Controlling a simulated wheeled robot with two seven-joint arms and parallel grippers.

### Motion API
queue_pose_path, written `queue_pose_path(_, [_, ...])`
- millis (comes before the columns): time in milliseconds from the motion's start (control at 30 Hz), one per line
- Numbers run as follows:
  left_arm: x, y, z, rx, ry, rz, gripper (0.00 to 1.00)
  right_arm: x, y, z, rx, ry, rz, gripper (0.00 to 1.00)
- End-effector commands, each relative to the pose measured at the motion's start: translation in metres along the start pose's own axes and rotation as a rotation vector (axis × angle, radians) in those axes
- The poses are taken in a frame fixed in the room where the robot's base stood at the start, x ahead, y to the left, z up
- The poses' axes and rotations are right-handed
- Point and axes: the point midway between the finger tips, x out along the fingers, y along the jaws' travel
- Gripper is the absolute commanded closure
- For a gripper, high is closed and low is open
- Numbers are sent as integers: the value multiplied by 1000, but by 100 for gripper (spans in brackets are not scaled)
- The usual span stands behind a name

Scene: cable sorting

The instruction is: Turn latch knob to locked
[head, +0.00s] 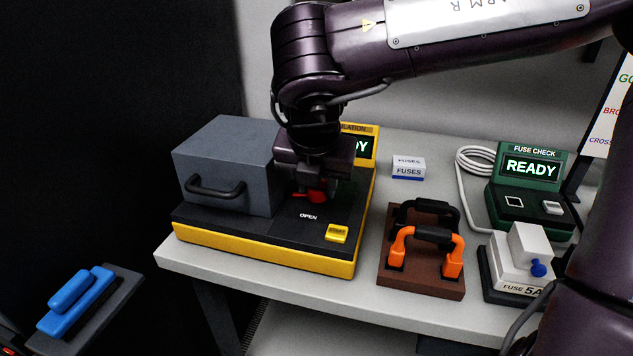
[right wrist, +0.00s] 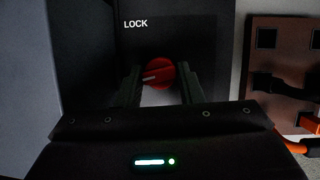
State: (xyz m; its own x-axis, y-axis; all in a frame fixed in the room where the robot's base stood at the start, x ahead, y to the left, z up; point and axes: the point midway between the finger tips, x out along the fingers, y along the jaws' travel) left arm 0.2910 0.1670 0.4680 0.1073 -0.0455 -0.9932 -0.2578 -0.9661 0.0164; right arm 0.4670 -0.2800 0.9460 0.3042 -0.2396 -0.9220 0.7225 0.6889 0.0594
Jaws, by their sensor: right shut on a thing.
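The red latch knob (head: 316,196) stands on the black top of the yellow-based tester (head: 265,255), just behind the OPEN label (head: 308,216). My right gripper (head: 316,186) reaches down onto it from above and is shut on it. In the right wrist view the red knob (right wrist: 160,72) sits between the two dark fingers. Its white pointer mark points left and slightly down in that view. The LOCK label (right wrist: 135,24) is above and left of the knob there. My left gripper is not in view.
A grey box with a black handle (head: 225,165) stands left of the knob. A yellow button (head: 336,232) is in front right. A brown stand with black and orange handles (head: 425,285), fuse boxes (head: 408,168) and a green fuse checker reading READY (head: 530,185) are right. A blue-handled piece (head: 75,300) is lower left.

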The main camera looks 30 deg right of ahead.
Motion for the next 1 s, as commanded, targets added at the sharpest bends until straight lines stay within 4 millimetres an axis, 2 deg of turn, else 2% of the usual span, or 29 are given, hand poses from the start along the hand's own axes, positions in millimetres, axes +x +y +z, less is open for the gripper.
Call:
queue_pose_path(333, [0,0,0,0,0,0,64,0,-1,0,3,1,-3,89])
queue_pose_path(367, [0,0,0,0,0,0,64,0,-1,0,3,1,-3,65])
queue_pose_path(400, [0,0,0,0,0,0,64,0,-1,0,3,1,-3,60])
queue_pose_path(767, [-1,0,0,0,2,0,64,-6,0,0,2,0,-1,59])
queue_pose_path(867, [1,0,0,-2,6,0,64,-20,1,1,2,-2,2,59])
queue_pose_path(1000, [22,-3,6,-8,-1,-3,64,-45,0,1,2,-1,1,59])
